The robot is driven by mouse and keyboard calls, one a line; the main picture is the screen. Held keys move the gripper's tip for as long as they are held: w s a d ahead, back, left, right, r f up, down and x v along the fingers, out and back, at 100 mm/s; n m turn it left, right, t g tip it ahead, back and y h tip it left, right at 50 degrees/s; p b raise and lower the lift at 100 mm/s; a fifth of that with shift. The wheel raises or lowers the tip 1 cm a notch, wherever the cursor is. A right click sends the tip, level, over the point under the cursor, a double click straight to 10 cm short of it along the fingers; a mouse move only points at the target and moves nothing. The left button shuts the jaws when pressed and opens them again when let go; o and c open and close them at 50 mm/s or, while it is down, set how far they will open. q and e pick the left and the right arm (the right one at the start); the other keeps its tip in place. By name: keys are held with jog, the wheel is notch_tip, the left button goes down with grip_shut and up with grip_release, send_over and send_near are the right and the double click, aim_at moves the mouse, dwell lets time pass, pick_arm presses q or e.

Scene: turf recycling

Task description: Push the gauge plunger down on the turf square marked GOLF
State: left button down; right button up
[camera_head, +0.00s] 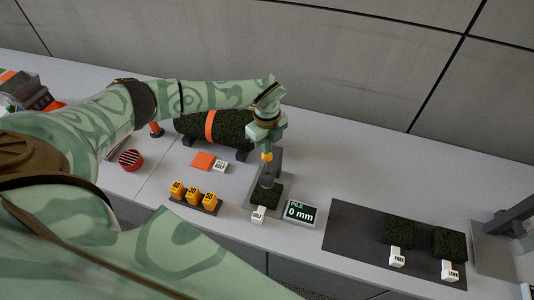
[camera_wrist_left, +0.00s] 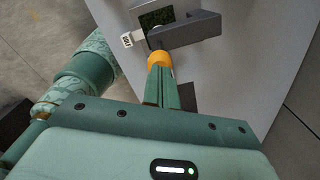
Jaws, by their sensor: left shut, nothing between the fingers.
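The turf square marked GOLF (camera_head: 267,195) lies under the grey gauge (camera_head: 277,165), with its white GOLF label (camera_head: 258,215) in front. The label also shows in the left wrist view (camera_wrist_left: 127,40), beside the dark turf (camera_wrist_left: 152,20) and the gauge arm (camera_wrist_left: 190,29). The plunger's orange knob (camera_head: 267,157) stands at the top of the gauge. My left gripper (camera_head: 265,146) is shut, with its fingertips right above the knob. In the left wrist view the fingers (camera_wrist_left: 161,80) line up with the knob (camera_wrist_left: 158,59); contact cannot be told. My right gripper is not in view.
The display (camera_head: 300,212) reads PILE 0 mm. Yellow blocks (camera_head: 193,193) stand left of the gauge. A turf roll (camera_head: 190,125) with an orange band lies behind. A dark mat (camera_head: 350,235) on the right bears two labelled turf squares (camera_head: 398,231), (camera_head: 449,244).

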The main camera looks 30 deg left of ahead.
aim_at(267, 159)
pick_arm(q)
jog(key=shift+f+b, duration=1)
jog(key=shift+f, duration=0.9)
jog(key=shift+f+b, duration=1.05)
jog(key=shift+f, duration=0.35)
jog(key=shift+r, duration=0.15)
notch_tip(267, 159, up, 7)
jog(key=p, duration=0.7)
